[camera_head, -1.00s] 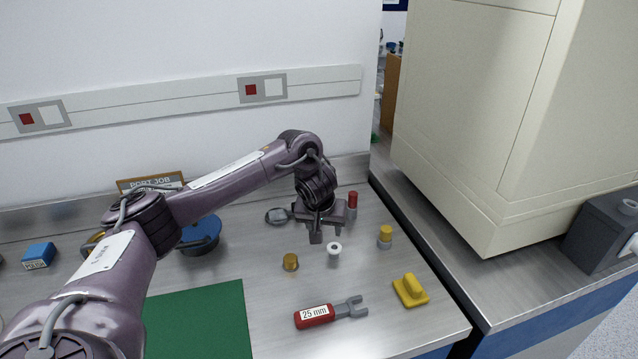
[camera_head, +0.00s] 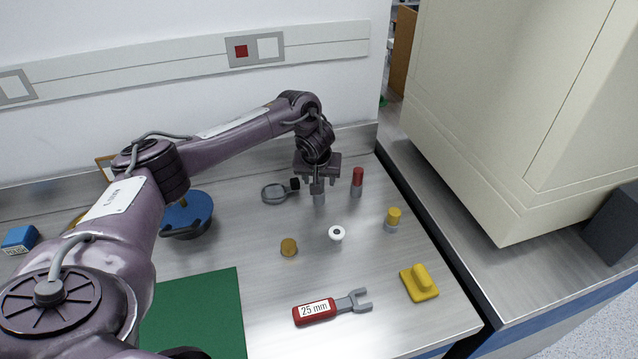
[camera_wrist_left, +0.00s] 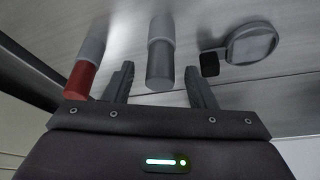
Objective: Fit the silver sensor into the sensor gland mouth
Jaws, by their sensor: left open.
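The silver sensor (camera_head: 319,196) is a small grey cylinder standing on the steel bench, below my left gripper (camera_head: 318,183). In the left wrist view the sensor (camera_wrist_left: 160,52) lies between the two spread fingers of the left gripper (camera_wrist_left: 158,78), with a gap on each side. The left gripper is open and holds nothing. I cannot make out the sensor gland mouth for certain in these views. My right gripper is not in view.
A red-topped cylinder (camera_head: 357,182) stands close right of the gripper, and a magnifier (camera_head: 274,193) lies close left. A white ring (camera_head: 337,233), brass plug (camera_head: 289,247), yellow-topped cylinder (camera_head: 392,219), yellow block (camera_head: 419,283) and red-handled wrench (camera_head: 315,311) sit nearer.

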